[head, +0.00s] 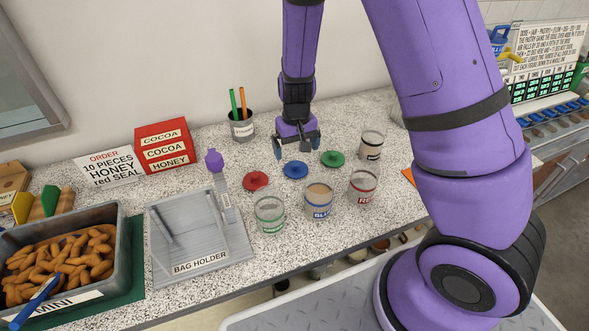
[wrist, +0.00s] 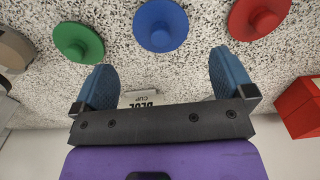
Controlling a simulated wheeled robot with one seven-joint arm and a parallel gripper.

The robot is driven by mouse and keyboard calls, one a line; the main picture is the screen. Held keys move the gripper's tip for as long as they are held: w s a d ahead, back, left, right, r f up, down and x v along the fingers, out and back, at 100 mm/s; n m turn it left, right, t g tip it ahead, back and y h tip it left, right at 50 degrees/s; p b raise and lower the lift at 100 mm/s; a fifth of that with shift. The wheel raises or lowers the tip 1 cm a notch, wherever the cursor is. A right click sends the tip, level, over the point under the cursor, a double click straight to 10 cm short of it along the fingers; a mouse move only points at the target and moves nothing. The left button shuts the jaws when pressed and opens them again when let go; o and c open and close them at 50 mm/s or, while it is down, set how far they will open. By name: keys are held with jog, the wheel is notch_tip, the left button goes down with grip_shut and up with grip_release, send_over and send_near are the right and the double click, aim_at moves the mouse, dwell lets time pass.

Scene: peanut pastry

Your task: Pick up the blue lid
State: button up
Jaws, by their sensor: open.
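The blue lid (head: 295,170) lies on the speckled counter, a round disc with a knob on top. It also shows in the wrist view (wrist: 160,24), at the top middle. A red lid (head: 256,181) lies to its left and a green lid (head: 333,158) to its right in the head view. My gripper (head: 298,152) is open and empty, above the counter and just behind the blue lid. In the wrist view its blue fingertips (wrist: 165,72) are spread apart, with the blue lid beyond them and between their lines. They do not touch it.
Jars labelled green (head: 270,214), blue (head: 319,201) and red (head: 363,184) stand in front of the lids. Another jar (head: 371,145) stands at right. A cup with pens (head: 241,124), a bag holder (head: 200,240) and a pastry tray (head: 62,260) are to the left.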

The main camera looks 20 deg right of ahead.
aim_at(296, 163)
jog(key=shift+s+a+f, duration=0.1)
jog(key=shift+f, duration=3.15)
jog(key=shift+c, duration=0.2)
jog(key=c, duration=0.9)
